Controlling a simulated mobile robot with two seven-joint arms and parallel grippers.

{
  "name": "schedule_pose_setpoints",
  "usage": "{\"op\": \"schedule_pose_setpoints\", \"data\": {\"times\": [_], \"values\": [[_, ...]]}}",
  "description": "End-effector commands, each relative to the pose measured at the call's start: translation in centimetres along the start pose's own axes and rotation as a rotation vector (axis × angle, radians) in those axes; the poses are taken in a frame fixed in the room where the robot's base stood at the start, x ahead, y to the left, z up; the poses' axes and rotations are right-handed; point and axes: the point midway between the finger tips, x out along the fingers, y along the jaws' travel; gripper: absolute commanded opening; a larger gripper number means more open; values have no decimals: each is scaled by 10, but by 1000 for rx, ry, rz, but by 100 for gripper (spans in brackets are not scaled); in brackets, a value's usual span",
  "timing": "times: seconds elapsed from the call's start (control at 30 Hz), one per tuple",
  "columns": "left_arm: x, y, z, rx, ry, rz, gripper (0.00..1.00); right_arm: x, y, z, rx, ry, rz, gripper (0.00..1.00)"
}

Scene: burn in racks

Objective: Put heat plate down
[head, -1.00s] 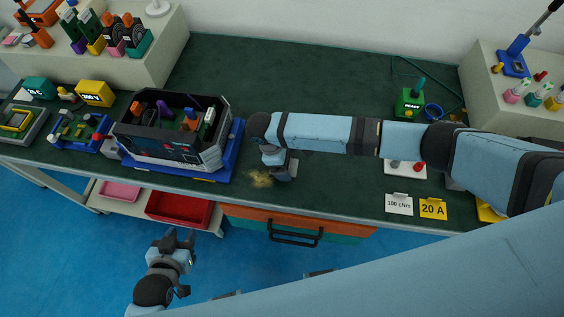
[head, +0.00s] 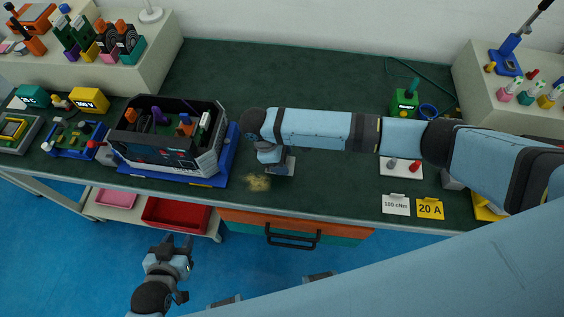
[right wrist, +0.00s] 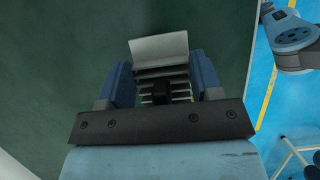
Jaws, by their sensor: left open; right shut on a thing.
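The heat plate (right wrist: 160,50) is a pale grey plate with fins. In the right wrist view it sits between the two blue fingers of my right gripper (right wrist: 160,85), which is shut on it. In the head view my right gripper (head: 278,167) is low over the green bench top, just right of the open dark case. A sliver of the heat plate (head: 289,167) shows beside it; the arm hides the rest. I cannot tell whether the plate touches the bench. My left gripper (head: 174,244) is open and empty, over the floor in front of the bench.
The open case (head: 165,152) stands on a blue base to the left. A tan dusty patch (head: 257,183) lies on the bench by the right gripper. Label cards (head: 396,205) and a white tray (head: 402,168) lie to the right.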

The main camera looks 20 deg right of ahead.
Motion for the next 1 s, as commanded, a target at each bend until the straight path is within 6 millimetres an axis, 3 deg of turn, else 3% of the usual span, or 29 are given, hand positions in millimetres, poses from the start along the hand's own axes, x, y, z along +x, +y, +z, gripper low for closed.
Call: {"op": "schedule_pose_setpoints", "data": {"times": [0.3, 0.5, 0.7, 0.87, 1.0], "values": [[0, 0, -1, 0, 0, 0, 43, -89, 2, 36, 0, 4, 4, 27], [-7, -1, -10, 2, 0, -2, 43, -132, 2, 54, 1, 2, 6, 27], [-9, -4, -13, 2, 4, -9, 43, -151, 1, 62, 1, 2, 2, 27], [-9, -4, -12, 1, 3, -11, 43, -155, 1, 65, 8, 2, -2, 27], [-9, -4, -12, 0, 0, -10, 43, -153, 10, 80, 116, 13, -45, 27]]}}
